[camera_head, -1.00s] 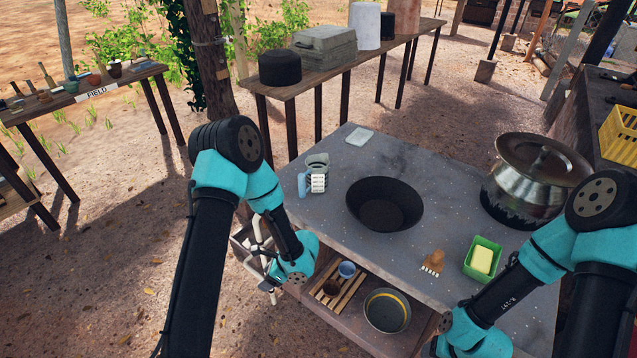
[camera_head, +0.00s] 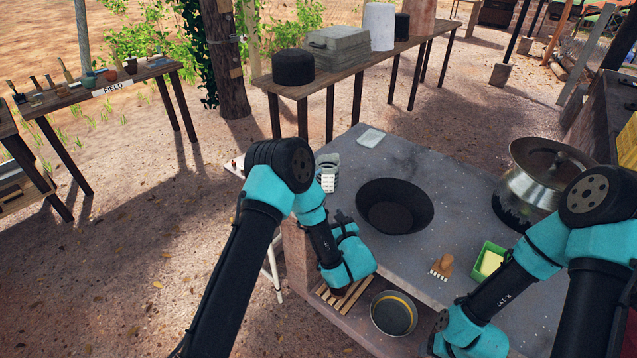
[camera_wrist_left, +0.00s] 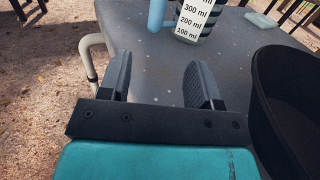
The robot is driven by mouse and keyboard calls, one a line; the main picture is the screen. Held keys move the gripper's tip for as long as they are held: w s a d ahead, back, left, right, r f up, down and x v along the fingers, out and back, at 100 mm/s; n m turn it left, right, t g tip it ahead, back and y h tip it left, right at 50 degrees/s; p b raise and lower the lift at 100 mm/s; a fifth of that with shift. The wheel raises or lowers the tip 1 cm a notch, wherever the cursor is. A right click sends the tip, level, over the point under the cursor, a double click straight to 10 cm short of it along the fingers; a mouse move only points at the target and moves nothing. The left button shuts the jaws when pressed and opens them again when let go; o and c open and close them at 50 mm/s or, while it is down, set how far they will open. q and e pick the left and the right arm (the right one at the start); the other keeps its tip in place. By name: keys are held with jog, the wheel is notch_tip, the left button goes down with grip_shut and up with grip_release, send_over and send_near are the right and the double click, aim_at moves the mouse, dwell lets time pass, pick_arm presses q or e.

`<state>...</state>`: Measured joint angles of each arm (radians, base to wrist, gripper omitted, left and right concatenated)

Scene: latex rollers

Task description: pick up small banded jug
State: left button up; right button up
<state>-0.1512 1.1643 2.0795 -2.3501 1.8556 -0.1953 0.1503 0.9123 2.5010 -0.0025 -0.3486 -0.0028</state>
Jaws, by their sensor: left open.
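The small banded jug (camera_head: 328,180) stands upright near the left edge of the grey table (camera_head: 380,160). It is pale with dark bands and millilitre marks. In the head view the left gripper (camera_head: 343,220) is over the table's left edge, nearer than the jug. My right gripper is out of view.
A wide black bowl (camera_head: 395,208) sits right of the jug, close to my left gripper in the wrist view. A brush (camera_head: 442,266), a green tray (camera_head: 488,262) and a large metal pot (camera_head: 540,185) stand farther right. A pale square (camera_head: 371,138) lies behind the jug.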

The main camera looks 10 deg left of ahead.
aim_at(324, 177)
pick_arm(q)
jog(key=x, duration=1.2)
jog(key=shift+a, duration=0.15)
jog(key=shift+x, duration=2.7)
jog(key=shift+s+a, duration=0.1)
jog(key=shift+s, duration=0.05)
grip_shut()
